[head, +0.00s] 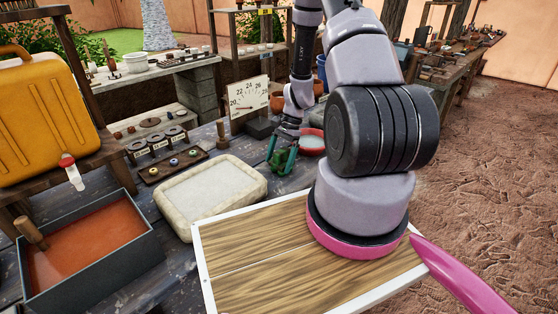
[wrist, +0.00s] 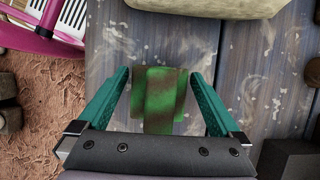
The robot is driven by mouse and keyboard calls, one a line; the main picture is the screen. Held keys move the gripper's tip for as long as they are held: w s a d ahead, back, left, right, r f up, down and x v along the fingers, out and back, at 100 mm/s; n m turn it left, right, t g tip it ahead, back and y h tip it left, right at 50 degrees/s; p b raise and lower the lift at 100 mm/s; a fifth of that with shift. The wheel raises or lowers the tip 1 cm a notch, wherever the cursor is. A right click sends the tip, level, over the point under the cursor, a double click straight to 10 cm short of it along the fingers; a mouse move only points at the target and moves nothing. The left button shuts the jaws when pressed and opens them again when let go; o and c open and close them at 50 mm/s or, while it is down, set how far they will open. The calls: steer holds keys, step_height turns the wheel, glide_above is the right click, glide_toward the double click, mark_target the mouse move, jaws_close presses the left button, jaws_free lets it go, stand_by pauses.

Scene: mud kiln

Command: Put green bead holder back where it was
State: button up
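The green bead holder (wrist: 158,98), a small block with green and brownish patches, is between the two teal fingers of my gripper (wrist: 160,74) in the wrist view. A narrow gap shows on each side of it, so the fingers are open around it and not closed on it. In the head view my gripper (head: 282,158) points down at the dark wooden table, and the green holder shows only partly between its fingers. Whether the holder rests on the table is hard to tell.
A pale stone-like basin (head: 212,187) is left of my gripper. A dark rack with coloured beads (head: 173,165) lies beyond it. A box of orange-red material (head: 85,245) is at front left.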

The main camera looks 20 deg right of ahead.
steer(key=v, duration=1.2)
steer(key=a+r+n+t+h, duration=0.1)
steer(key=a+r+n+t, duration=0.15)
steer(key=r, duration=1.15)
steer(key=s+a+r+n+t, duration=0.3)
steer(key=s+a+r, duration=0.1)
steer(key=s+r, duration=0.5)
steer(key=s+a+r+n+t+h, duration=0.1)
steer(key=s+a+r+n+t, duration=0.2)
steer(key=s+r, duration=0.6)
step_height(320, 180, up, 4)
steer(key=shift+a+r+n, duration=0.1)
steer(key=shift+a+n, duration=0.35)
steer(key=shift+t, duration=0.25)
